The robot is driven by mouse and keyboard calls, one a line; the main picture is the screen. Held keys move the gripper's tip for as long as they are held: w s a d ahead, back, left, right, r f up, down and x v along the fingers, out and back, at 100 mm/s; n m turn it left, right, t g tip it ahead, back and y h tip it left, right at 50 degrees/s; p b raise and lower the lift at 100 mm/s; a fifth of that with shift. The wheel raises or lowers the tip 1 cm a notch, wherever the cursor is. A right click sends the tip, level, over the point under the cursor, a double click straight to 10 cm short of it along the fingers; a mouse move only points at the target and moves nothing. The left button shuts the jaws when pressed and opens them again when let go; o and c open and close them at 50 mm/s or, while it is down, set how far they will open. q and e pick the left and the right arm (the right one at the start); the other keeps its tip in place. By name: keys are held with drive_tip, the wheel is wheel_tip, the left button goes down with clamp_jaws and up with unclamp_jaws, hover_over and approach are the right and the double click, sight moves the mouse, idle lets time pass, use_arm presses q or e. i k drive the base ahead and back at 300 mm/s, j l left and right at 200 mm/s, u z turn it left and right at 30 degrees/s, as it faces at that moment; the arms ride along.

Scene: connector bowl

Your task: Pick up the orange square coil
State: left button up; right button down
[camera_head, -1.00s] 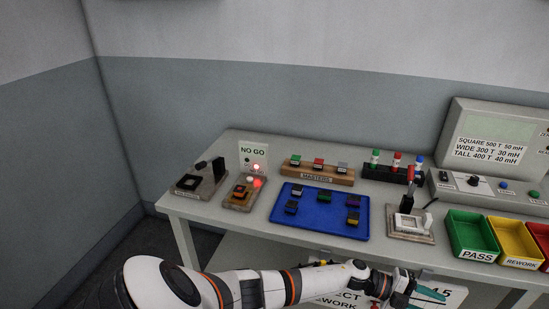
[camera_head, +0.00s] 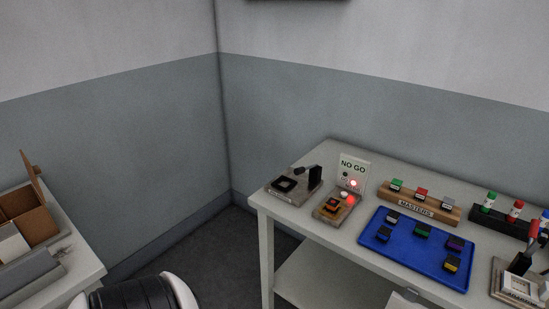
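A small dark coil with orange on it (camera_head: 332,206) sits on the wooden-topped fixture (camera_head: 322,216) in front of the NO GO sign (camera_head: 352,168). It is too small to tell its exact shape. Several other small dark coils lie apart on the blue tray (camera_head: 400,262); their tops look grey, blue, green, purple and yellow. Only part of my own body shows at the bottom left edge.
A grey fixture (camera_head: 290,190) stands at the table's left corner. The MASTERS block (camera_head: 418,210) holds three coils behind the tray. A marker rack (camera_head: 505,224) and a white-topped fixture (camera_head: 520,286) are at the right. An open cardboard box (camera_head: 28,222) stands on another table at left.

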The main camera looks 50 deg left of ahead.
sight(332, 206)
drive_tip(key=i+j+u, duration=0.1)
drive_tip(key=u, duration=0.3)
drive_tip(key=i+u, duration=0.5)
drive_tip(key=u, duration=0.25)
drive_tip(key=i+u, duration=0.2)
drive_tip(key=u, duration=0.2)
drive_tip(key=i+l, duration=0.2)
drive_tip(key=i+z, duration=0.05)
drive_tip(key=i, duration=0.05)
